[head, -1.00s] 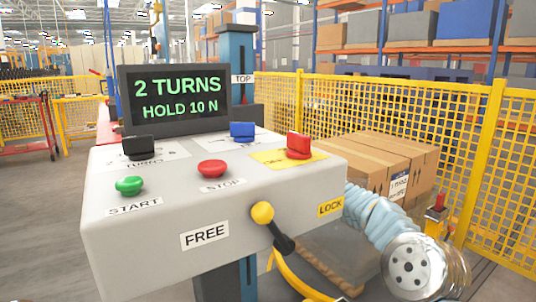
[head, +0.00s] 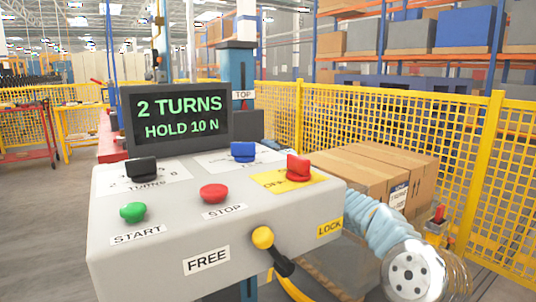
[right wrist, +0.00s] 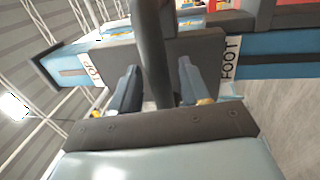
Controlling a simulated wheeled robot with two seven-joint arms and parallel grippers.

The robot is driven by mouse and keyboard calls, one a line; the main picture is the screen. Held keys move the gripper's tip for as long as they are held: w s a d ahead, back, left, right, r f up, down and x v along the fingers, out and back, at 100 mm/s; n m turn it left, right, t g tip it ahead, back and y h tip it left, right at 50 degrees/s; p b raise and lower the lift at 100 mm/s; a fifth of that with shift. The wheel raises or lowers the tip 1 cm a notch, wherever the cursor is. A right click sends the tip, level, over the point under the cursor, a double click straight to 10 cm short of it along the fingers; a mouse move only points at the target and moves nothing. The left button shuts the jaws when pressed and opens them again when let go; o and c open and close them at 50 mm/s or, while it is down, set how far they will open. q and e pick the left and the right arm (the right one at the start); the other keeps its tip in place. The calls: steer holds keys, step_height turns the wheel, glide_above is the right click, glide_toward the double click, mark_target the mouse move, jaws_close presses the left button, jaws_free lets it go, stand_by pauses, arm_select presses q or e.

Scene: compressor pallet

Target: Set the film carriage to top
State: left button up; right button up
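The film carriage looks like a dark grey block (right wrist: 195,45) on a blue mast in the right wrist view. A TOP label (right wrist: 91,73) is left of it and a FOOT label (right wrist: 230,60) right of it. A dark bar (right wrist: 153,45) stands out in front of the block. My right gripper (right wrist: 158,80) is open, its fingers on either side of the bar with gaps visible. In the head view the mast (head: 237,68) rises behind the console, with its TOP label (head: 243,95). Neither gripper shows in the head view.
The grey console (head: 150,250) has a screen (head: 180,116) reading "2 TURNS HOLD 10 N". Cartons (head: 375,172) stand behind right. A yellow fence (head: 480,150) bounds the area.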

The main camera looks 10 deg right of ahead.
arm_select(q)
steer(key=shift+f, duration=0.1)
arm_select(e)
steer(key=shift+s+d+f+b, duration=0.15)
steer(key=shift+s+b, duration=0.2)
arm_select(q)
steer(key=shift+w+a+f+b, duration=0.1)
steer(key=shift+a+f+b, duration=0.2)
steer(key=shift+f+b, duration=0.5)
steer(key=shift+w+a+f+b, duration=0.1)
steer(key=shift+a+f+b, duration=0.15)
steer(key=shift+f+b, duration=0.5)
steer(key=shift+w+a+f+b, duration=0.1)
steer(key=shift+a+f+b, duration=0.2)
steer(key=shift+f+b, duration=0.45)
arm_select(e)
steer(key=v, duration=1.3)
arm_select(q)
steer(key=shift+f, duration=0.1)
